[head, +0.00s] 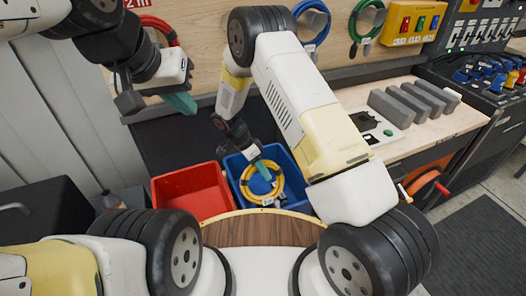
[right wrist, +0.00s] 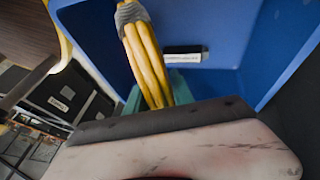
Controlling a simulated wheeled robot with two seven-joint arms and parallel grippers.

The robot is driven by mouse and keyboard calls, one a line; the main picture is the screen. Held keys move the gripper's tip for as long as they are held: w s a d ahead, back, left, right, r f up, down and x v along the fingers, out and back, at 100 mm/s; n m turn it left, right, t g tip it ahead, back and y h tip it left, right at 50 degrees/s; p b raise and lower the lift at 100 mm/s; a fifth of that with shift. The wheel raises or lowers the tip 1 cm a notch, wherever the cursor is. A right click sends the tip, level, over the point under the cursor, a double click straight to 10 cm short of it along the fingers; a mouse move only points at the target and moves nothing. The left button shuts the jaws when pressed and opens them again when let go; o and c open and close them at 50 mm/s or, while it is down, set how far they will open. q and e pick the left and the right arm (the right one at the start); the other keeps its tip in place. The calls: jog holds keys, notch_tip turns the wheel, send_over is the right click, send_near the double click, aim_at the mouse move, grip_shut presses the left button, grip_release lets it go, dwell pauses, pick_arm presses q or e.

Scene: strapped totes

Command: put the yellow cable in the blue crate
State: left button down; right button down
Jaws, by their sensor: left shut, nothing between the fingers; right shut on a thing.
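The yellow cable (head: 274,194) is a coiled loop that shows within the opening of the blue crate (head: 297,188) in the head view. My right gripper (head: 263,170) points down there and is shut on the yellow cable. In the right wrist view, the cable's strands (right wrist: 146,60), with a grey wrap near the top, run between the teal fingers, with blue crate walls (right wrist: 220,25) around. I cannot tell whether the cable touches the crate floor. My left gripper (head: 181,102) is shut and empty, up at the left, away from the crates.
A red crate (head: 190,186) stands just left of the blue one. A workbench (head: 440,122) with grey blocks (head: 410,102) is at the right. Red (head: 160,24), blue (head: 313,15) and green (head: 366,15) cables hang on the back board. A black case (head: 45,215) sits at the left.

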jog(key=shift+f, duration=1.25)
jog(key=c, duration=1)
grip_release()
jog(key=v, duration=0.8)
jog(key=shift+f, duration=0.1)
